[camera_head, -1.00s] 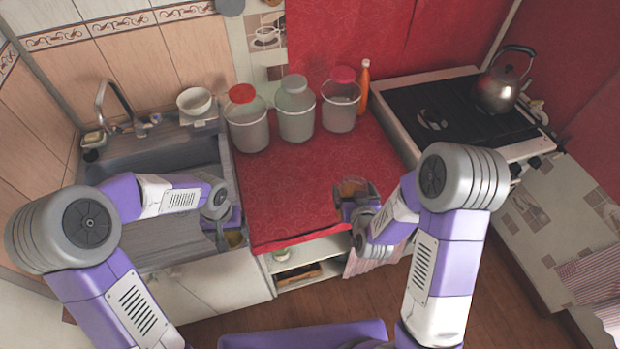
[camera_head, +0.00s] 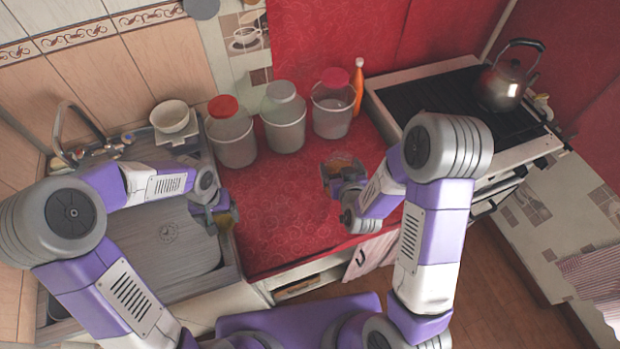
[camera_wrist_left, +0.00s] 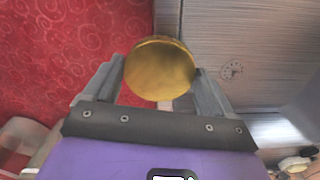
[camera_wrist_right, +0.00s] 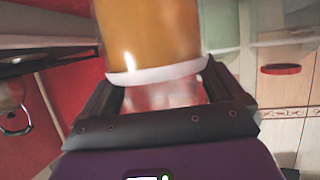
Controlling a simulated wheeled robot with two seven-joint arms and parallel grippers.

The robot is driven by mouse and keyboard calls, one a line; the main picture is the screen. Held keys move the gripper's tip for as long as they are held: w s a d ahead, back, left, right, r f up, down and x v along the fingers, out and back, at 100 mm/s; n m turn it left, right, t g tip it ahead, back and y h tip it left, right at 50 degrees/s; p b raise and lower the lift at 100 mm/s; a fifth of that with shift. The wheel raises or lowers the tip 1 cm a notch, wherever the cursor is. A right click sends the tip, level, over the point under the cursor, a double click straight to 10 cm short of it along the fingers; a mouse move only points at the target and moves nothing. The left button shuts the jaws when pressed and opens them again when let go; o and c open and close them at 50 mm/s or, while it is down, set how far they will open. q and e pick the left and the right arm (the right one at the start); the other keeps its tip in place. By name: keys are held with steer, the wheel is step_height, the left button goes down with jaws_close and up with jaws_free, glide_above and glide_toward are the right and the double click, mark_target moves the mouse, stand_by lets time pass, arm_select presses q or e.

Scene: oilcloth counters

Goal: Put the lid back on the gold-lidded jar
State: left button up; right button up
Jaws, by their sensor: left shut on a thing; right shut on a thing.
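My left gripper (camera_head: 216,207) is shut on the round gold lid (camera_wrist_left: 160,69), held near the boundary between the sink and the red counter. The lid shows clearly between the fingers in the left wrist view. My right gripper (camera_head: 340,172) is shut on a jar (camera_wrist_right: 150,35) with amber contents and a white band, above the red counter; the band lies near the fingers in the right wrist view. The jar also shows small in the head view (camera_head: 345,162). The lid and jar are well apart, the lid to the left.
Jars with a red lid (camera_head: 232,138), a grey lid (camera_head: 284,122) and a pink lid (camera_head: 332,108) stand at the counter's back. An orange bottle (camera_head: 357,88) is beside them. The stove with a kettle (camera_head: 500,86) is right, the sink (camera_head: 170,250) left. The red counter's middle is clear.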

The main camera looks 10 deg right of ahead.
arm_select(q)
steer(key=shift+w, duration=0.15)
arm_select(e)
steer(key=shift+w+r, duration=0.15)
steer(key=shift+w, duration=0.1)
arm_select(q)
steer(key=shift+s+r, duration=0.15)
steer(key=shift+s, duration=0.25)
steer(key=shift+w, duration=0.1)
arm_select(e)
steer(key=w+a+r+n+g+y, duration=0.1)
steer(key=a+r+n+g+y, duration=0.1)
steer(key=a+r+n+y, duration=0.3)
steer(key=shift+w+a+n+y, duration=0.4)
steer(key=shift+a+n+y, duration=0.5)
steer(key=shift+a+y, duration=0.35)
steer(key=shift+d, duration=0.1)
steer(key=shift+f, duration=0.1)
arm_select(q)
steer(key=shift+f+b, duration=0.45)
steer(key=shift+f, duration=0.05)
arm_select(e)
step_height(320, 180, down, 6)
steer(key=shift+f, duration=0.15)
